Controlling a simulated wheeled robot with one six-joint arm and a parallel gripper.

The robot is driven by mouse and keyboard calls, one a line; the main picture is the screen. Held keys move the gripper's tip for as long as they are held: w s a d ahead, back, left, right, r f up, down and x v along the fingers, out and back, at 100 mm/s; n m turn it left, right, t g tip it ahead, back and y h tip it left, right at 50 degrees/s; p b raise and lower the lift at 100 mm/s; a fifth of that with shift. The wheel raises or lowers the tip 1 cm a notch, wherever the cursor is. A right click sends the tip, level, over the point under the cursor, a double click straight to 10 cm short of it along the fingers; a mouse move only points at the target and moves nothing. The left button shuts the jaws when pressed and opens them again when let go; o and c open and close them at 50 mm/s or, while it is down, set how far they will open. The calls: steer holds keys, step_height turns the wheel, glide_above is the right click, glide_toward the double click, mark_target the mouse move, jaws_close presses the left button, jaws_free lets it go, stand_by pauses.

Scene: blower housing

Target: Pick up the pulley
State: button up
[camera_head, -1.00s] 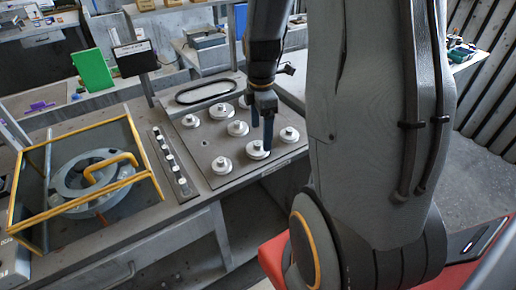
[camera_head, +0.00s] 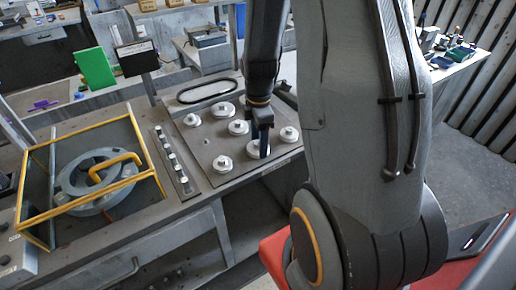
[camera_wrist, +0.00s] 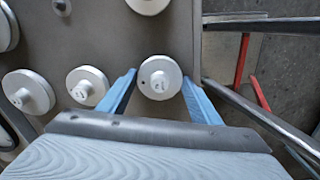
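Several white pulleys stand on the grey plate (camera_head: 200,185) on the bench. One pulley (camera_head: 253,150), partly hidden behind my gripper (camera_head: 263,141), is at the plate's front edge. In the wrist view this white round pulley (camera_wrist: 160,77), with a small hub and a dark hole, shows between the two blue fingers of my gripper (camera_wrist: 160,95). The fingers are apart, one on each side of it. A gap shows at the left finger; whether the right finger touches it I cannot tell. Other pulleys (camera_wrist: 87,86) (camera_wrist: 28,92) stand to the left.
A yellow-framed box (camera_head: 95,205) with a grey round housing stands left of the plate. A strip of small parts (camera_head: 174,160) lies between them. A black belt loop (camera_head: 203,91) lies at the plate's back. Another pulley (camera_head: 289,134) is close on the right.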

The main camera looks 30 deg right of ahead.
steer(key=shift+r, duration=0.15)
step_height(320, 180, up, 15)
steer(key=p, duration=0.2)
stand_by(1.1)
steer(key=s+a+r+p, duration=0.1)
steer(key=s+a+p, duration=0.1)
steer(key=s+p, duration=0.3)
steer(key=shift+s+a+r, duration=0.25)
steer(key=shift+s+r, duration=0.15)
steer(key=shift+s, duration=1.4)
